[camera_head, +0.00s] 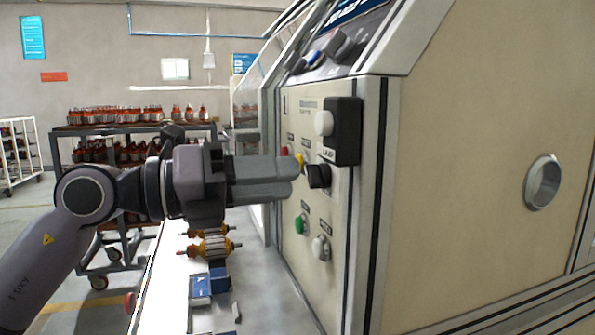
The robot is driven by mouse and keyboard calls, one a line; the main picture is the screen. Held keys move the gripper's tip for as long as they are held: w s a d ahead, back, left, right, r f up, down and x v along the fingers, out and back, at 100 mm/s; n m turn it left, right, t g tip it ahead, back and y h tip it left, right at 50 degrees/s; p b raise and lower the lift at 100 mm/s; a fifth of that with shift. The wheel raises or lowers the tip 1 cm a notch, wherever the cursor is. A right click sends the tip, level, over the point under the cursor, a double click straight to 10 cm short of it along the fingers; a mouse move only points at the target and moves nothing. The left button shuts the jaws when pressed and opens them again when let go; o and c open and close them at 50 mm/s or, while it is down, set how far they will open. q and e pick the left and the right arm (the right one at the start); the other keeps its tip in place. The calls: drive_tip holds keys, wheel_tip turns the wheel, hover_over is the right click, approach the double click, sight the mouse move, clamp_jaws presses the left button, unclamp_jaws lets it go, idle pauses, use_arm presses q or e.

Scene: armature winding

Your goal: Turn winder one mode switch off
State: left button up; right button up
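The machine's cream control panel (338,257), marked with a "1", faces left in the head view. A green button (301,224) sits lower left; a red button (285,151) and a yellow part (300,159) show by the fingers. Small labels are too blurred to tell which is the mode switch. My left gripper (296,178) points right, its fingertips just left of the black knob; contact is unclear. Its finger gap is unclear. My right gripper is out of view.
Wound armatures (211,246) and blue blocks (209,283) lie on the bright surface below my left gripper. A wheeled rack (137,130) with several red-and-dark parts stands behind. The machine's side wall (480,120) fills the right, with a round port (542,182).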

sight(308, 178)
use_arm(q)
drive_tip(key=shift+x, duration=1.5)
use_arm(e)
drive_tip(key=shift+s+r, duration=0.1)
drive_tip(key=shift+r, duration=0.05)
use_arm(q)
clamp_jaws()
drive_tip(key=shift+f+m, duration=0.1)
drive_tip(key=shift+m, duration=0.2)
drive_tip(key=shift+m+b, duration=0.7)
drive_tip(key=shift+m, duration=0.2)
drive_tip(key=m+b, duration=0.2)
drive_tip(key=m, duration=0.2)
drive_tip(key=shift+m+b, duration=0.8)
drive_tip(key=shift+m, duration=0.3)
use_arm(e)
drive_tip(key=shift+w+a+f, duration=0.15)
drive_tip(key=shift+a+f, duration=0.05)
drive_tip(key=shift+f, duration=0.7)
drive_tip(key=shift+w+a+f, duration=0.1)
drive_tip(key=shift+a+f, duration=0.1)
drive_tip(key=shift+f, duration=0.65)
